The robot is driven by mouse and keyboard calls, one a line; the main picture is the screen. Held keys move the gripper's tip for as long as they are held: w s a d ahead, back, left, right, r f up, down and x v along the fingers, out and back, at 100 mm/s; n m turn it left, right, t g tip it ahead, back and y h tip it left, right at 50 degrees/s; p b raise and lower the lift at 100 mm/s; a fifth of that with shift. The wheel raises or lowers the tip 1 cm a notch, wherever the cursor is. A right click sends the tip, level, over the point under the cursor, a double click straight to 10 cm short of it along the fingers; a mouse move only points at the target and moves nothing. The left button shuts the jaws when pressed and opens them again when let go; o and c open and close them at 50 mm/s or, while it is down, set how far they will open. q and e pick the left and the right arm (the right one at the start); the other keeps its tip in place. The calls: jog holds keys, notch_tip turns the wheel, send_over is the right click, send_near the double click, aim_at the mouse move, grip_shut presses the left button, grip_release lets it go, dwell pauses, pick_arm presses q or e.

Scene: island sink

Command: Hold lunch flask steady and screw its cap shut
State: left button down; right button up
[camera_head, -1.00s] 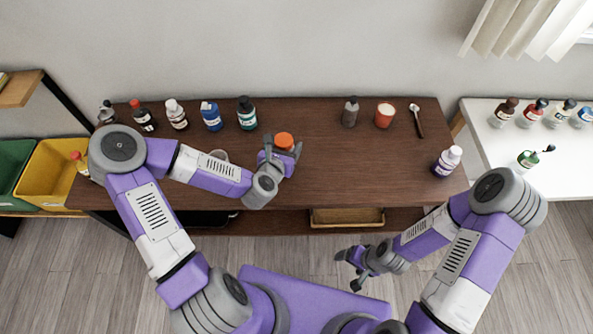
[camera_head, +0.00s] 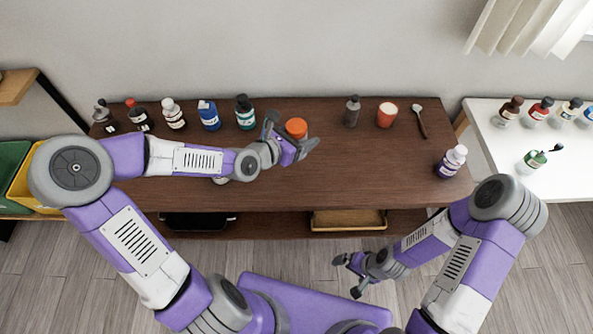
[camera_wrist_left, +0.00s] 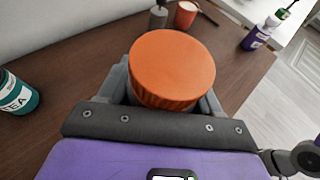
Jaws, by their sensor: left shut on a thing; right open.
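The lunch flask shows only as its round orange cap (camera_head: 296,128), toward the back middle of the table. In the left wrist view the cap (camera_wrist_left: 172,66) fills the middle, with ribbed sides. The flask's body below it is hidden, so I cannot tell how tightly the cap sits or whether the flask touches the table. My left gripper (camera_head: 291,137) is shut around the flask, with its grey fingers on both sides just below the cap. My right gripper (camera_head: 350,275) is open and empty, in front of the table's front edge and well away from the flask.
On the brown table (camera_head: 350,180), several bottles stand back left, including a teal one (camera_head: 245,112). A grey bottle (camera_head: 352,111), orange cup (camera_head: 387,115) and spoon (camera_head: 420,121) are back right. A white-purple bottle (camera_head: 450,161) stands at the right. The table's middle right is clear.

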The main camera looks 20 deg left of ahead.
pick_arm(q)
notch_tip(320, 180, down, 6)
jog(key=b, duration=0.3)
jog(key=shift+f+b, duration=0.1)
jog(key=shift+b, duration=0.25)
notch_tip(320, 180, down, 4)
jog(key=shift+b, duration=1.25)
jog(key=shift+c, duration=1)
grip_release()
